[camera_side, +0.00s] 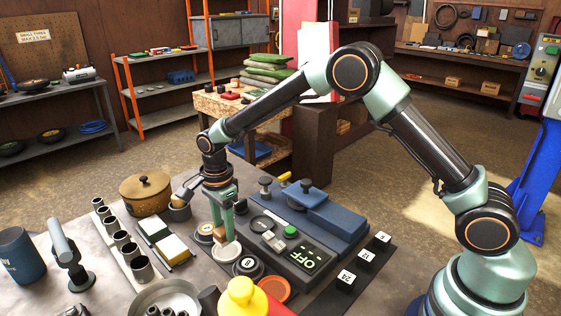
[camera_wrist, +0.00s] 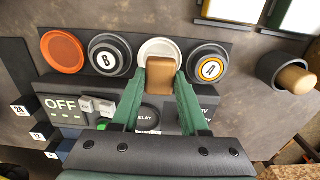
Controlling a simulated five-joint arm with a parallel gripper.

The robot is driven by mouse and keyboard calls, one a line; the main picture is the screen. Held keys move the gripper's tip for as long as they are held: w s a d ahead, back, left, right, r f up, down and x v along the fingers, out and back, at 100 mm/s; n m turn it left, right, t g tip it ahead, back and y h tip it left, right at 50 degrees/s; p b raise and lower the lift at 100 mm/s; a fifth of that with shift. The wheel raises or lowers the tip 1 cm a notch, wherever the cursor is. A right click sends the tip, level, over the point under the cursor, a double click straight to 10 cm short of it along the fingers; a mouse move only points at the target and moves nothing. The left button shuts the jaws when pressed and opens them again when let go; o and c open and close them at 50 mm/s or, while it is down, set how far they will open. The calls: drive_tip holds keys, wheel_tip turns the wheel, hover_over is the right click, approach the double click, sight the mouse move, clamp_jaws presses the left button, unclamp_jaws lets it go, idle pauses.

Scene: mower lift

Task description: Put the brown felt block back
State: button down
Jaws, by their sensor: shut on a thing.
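My gripper (camera_side: 221,230) points down at the row of round holders beside the blue machine. It is shut on the brown felt block (camera_wrist: 161,80), which sits between the green fingertips in the wrist view (camera_wrist: 162,88). The block also shows in the side view (camera_side: 220,236). It is right at the white round dish (camera_wrist: 160,48), which also shows in the side view (camera_side: 227,253). In the wrist view the block overlaps the dish's near edge. I cannot tell whether it touches the dish.
An orange dish (camera_wrist: 63,52) lies beyond B. A dark cup (camera_wrist: 279,70) holds a wooden-looking piece. The control panel (camera_side: 300,254) reads OFF. A yellow-topped item (camera_side: 241,298) stands in front.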

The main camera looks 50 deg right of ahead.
sight(225, 237)
drive_tip(key=shift+f, duration=1.6)
drive_tip(key=shift+f, duration=0.1)
drive_tip(key=shift+c, duration=2.1)
unclamp_jaws()
